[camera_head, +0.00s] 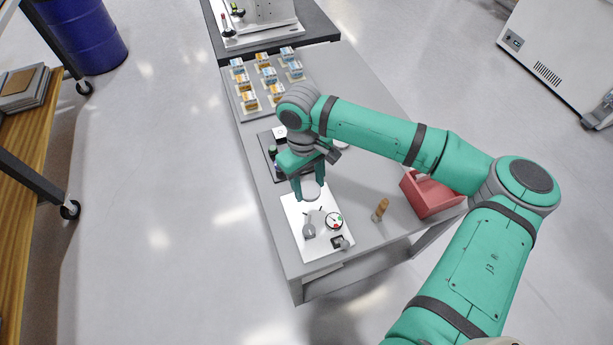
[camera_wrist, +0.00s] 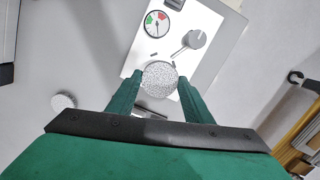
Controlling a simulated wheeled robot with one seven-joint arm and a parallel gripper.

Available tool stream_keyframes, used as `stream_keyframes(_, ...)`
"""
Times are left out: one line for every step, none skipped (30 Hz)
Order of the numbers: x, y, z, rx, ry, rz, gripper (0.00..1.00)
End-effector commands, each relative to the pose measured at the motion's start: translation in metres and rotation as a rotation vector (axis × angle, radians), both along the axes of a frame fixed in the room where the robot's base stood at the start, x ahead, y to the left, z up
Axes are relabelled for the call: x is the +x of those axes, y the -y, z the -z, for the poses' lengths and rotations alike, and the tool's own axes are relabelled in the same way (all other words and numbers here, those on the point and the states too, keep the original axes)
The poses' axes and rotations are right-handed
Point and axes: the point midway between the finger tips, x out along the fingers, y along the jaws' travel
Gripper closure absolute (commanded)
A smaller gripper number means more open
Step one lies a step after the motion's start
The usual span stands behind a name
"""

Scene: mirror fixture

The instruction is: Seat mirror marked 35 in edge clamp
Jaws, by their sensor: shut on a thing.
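My gripper (camera_head: 309,191) is shut on a round, speckled grey disc, the mirror (camera_wrist: 160,79), gripping it by opposite sides. No number can be read on it. In the head view the mirror (camera_head: 311,193) is over the far end of the white fixture plate (camera_head: 296,214). The plate carries a grey knob (camera_head: 309,231) and a dial (camera_head: 334,220) with green and red sectors; the knob (camera_wrist: 195,39) and dial (camera_wrist: 156,24) also show in the wrist view. I cannot tell which part is the clamp's jaw, or whether the mirror touches the plate.
Another pale disc (camera_wrist: 63,101) lies on the grey table. A black tray (camera_head: 267,146) lies partly behind my gripper. A red bin (camera_head: 430,198) and a small brown upright object (camera_head: 380,208) stand right of the plate. A tray of small boxes (camera_head: 264,77) is farther back.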

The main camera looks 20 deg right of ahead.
Motion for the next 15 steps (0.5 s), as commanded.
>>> stream_keyframes(0.000,0.000,0.003,0.000,-0.001,0.001,0.78)
stream_keyframes(0.000,0.000,0.005,0.000,-0.001,0.001,0.78)
stream_keyframes(0.000,0.000,0.008,0.000,0.000,0.001,0.78)
stream_keyframes(0.000,0.001,0.011,0.000,0.000,0.001,0.78)
stream_keyframes(0.000,0.001,0.013,-0.001,0.000,0.001,0.78)
stream_keyframes(-0.001,0.001,0.017,-0.001,-0.001,0.001,0.78)
stream_keyframes(0.000,0.001,0.019,-0.001,-0.001,0.001,0.78)
stream_keyframes(0.000,0.001,0.022,0.000,0.000,0.001,0.78)
stream_keyframes(0.000,0.000,0.025,0.000,0.000,0.001,0.78)
stream_keyframes(-0.001,0.001,0.028,0.000,-0.001,0.001,0.78)
stream_keyframes(-0.001,0.001,0.030,-0.001,-0.001,0.002,0.78)
stream_keyframes(-0.001,0.001,0.033,-0.001,-0.001,0.002,0.78)
stream_keyframes(-0.001,0.001,0.036,0.000,0.000,0.002,0.78)
stream_keyframes(0.000,0.001,0.038,0.002,0.000,0.002,0.78)
stream_keyframes(0.000,0.000,0.041,0.001,0.001,0.001,0.78)
